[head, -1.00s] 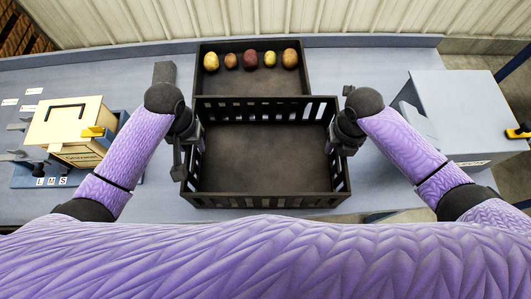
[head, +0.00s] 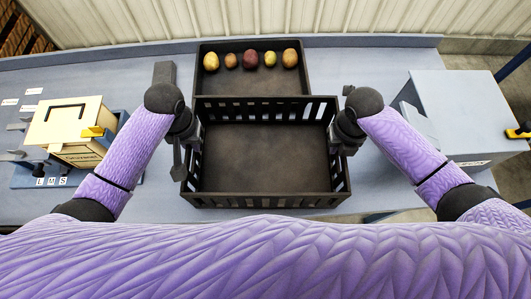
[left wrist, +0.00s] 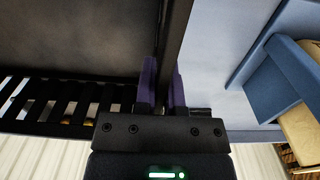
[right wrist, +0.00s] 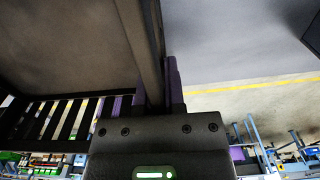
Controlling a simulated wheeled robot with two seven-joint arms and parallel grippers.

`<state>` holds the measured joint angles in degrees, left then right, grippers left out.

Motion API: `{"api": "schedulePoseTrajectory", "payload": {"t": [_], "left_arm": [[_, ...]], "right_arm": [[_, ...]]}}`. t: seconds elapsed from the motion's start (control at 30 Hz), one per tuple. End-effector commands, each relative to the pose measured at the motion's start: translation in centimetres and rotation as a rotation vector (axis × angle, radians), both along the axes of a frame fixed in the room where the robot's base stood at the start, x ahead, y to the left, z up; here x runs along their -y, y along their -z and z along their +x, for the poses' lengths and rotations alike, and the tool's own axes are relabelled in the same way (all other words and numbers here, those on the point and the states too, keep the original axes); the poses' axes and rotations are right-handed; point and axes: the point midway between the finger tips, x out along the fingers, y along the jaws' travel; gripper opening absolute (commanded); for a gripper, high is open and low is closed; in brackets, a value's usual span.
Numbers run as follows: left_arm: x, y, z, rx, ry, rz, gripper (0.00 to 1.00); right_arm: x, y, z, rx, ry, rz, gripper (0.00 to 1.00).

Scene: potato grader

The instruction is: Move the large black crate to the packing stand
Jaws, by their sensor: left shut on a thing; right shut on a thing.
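The large black crate (head: 265,202) stands empty in the middle of the head view, its slatted walls upright and its floor bare. My left gripper (head: 190,140) is shut on the crate's left wall. In the left wrist view its purple fingers (left wrist: 162,88) lie on both sides of the wall rim (left wrist: 176,35). My right gripper (head: 343,140) is shut on the crate's right wall. In the right wrist view its fingers (right wrist: 162,88) straddle the rim (right wrist: 150,40). I cannot clearly tell a packing stand; a grey box-like stand (head: 468,112) is at the right.
A dark tray (head: 250,90) with several potatoes (head: 250,60) sits directly behind the crate. A cream box (head: 68,125) on a blue base with L, M, S labels is at the left.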

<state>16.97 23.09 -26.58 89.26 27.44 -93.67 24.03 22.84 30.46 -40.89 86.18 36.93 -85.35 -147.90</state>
Motion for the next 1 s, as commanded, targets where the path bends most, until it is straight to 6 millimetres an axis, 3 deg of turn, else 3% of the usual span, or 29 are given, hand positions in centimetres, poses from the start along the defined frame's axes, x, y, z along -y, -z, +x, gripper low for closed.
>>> {"api": "schedulePoseTrajectory", "payload": {"t": [0.77,1.0], "left_arm": [[-0.1,-0.1,0.0,0.001,-0.001,0.002,0.00],[-0.1,-2.8,0.1,0.005,-0.001,0.002,0.00]], "right_arm": [[0.1,-0.1,0.1,0.001,0.001,-0.002,0.00],[0.1,-2.8,0.1,0.006,0.001,-0.002,0.00]]}}
